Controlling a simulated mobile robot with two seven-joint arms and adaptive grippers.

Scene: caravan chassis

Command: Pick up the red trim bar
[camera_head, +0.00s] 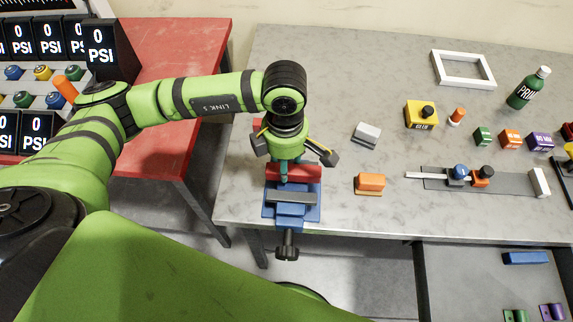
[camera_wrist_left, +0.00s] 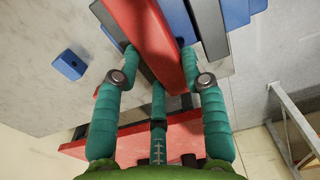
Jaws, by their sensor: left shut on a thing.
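The red trim bar (camera_head: 308,172) shows at the back of the blue vise (camera_head: 270,213) in the head view. My left gripper (camera_head: 285,178) points down at it, partly covering it. In the left wrist view, the bar (camera_wrist_left: 150,40) runs between the teal fingers of my left gripper (camera_wrist_left: 160,68), which is shut on it. Blue vise parts (camera_wrist_left: 238,12) are behind and beside the bar there. I cannot tell whether the bar touches the vise. My right gripper is not in view.
An orange block (camera_head: 370,182) and a pale grey block (camera_head: 366,133) sit right of the vise on the grey worktop (camera_head: 330,75). A slide rail (camera_head: 510,183), white frame (camera_head: 463,69) and green bottle (camera_head: 523,92) stand farther right. A red table (camera_head: 190,50) is at left.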

